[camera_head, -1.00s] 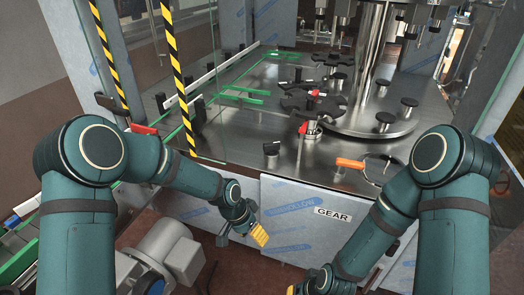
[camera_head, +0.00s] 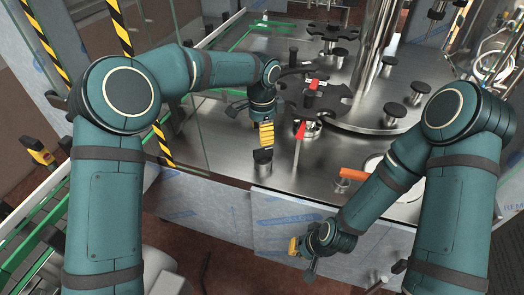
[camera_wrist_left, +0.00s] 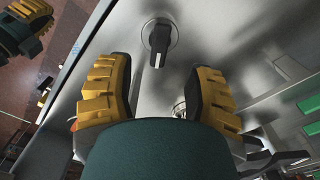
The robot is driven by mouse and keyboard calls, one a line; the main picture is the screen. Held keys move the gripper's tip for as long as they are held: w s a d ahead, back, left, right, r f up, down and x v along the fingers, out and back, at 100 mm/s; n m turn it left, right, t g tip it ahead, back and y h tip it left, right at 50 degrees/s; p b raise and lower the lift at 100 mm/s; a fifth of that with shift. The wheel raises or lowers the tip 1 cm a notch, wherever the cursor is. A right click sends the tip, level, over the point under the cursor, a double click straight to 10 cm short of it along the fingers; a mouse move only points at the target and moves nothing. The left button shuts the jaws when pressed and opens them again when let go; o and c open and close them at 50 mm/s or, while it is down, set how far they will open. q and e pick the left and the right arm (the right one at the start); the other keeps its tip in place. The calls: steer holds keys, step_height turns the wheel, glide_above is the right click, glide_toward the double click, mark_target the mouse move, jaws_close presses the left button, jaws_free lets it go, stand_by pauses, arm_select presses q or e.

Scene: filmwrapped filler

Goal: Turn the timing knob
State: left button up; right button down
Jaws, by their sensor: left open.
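The timing knob appears to be a black knob (camera_head: 262,157) near the front edge of the steel machine top. In the left wrist view the black knob (camera_wrist_left: 160,42) sits on a round silver base, its long handle pointing toward my gripper. My left gripper (camera_head: 266,138) hangs just above the knob, its yellow fingers pointing down. In the left wrist view my left gripper (camera_wrist_left: 158,88) is open and empty, with the knob ahead between the finger lines, apart from both. My right gripper (camera_head: 299,258) is low in front of the cabinet; its finger opening is unclear.
Black star wheels (camera_head: 313,97) and a red handle (camera_head: 300,131) stand behind and right of the left gripper. An orange handle (camera_head: 353,174) lies to the right. A clear panel edged with yellow-black tape (camera_head: 165,146) stands left of the knob.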

mark_target(262, 150)
arm_select(q)
step_height(262, 150, down, 8)
steer(key=shift+f, duration=0.1)
stand_by(0.4)
jaws_close()
